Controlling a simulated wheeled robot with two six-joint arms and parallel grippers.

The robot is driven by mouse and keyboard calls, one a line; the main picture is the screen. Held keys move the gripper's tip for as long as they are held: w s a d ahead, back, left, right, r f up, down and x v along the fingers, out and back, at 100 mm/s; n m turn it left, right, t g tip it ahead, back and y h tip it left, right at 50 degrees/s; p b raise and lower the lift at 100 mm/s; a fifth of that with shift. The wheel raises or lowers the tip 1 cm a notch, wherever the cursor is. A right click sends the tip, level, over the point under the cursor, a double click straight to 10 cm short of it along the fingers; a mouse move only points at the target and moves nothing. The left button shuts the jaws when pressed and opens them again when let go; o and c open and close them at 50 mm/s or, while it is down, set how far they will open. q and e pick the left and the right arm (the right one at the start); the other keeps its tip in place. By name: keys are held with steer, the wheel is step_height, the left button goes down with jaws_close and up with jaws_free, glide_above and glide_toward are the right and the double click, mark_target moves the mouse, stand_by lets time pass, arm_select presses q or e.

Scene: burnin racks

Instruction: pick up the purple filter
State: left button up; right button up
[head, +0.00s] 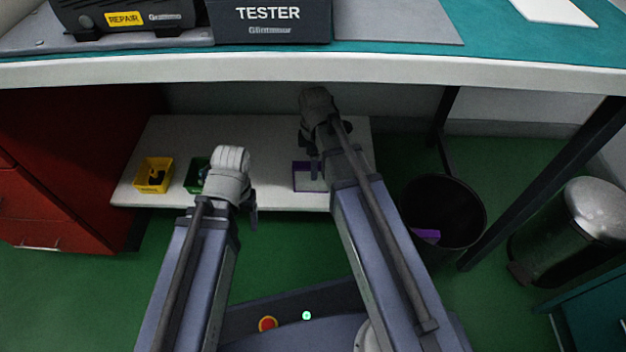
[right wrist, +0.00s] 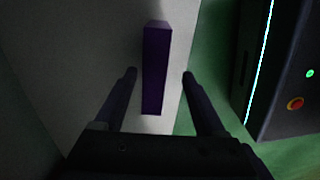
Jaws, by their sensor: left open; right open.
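The purple filter (head: 303,163) is on the white low shelf (head: 265,195) under the bench, close to its front edge. My right arm partly covers it in the head view. In the right wrist view the filter (right wrist: 156,70) is a long, narrow purple block between my open right gripper's fingers (right wrist: 159,76). Gaps show on both sides of it. In the head view my right gripper (head: 313,165) is over the shelf by the filter. My left gripper (head: 252,212) is open and empty near the shelf's front edge, left of the filter; its fingers are partly hidden.
A yellow bin (head: 154,176) and a green bin (head: 192,176) stand on the shelf at left. A black waste bin (head: 462,205) at right holds another purple piece (head: 426,234). The bench edge (head: 420,87) overhangs the shelf. A red cabinet (head: 60,160) stands left.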

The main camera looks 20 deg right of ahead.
steer(key=shift+w+f+b, duration=0.2)
steer(key=shift+f+b, duration=1.15)
steer(key=shift+w+f+b, duration=0.2)
steer(key=shift+f+b, duration=1.1)
steer(key=shift+r, duration=0.1)
jaws_close()
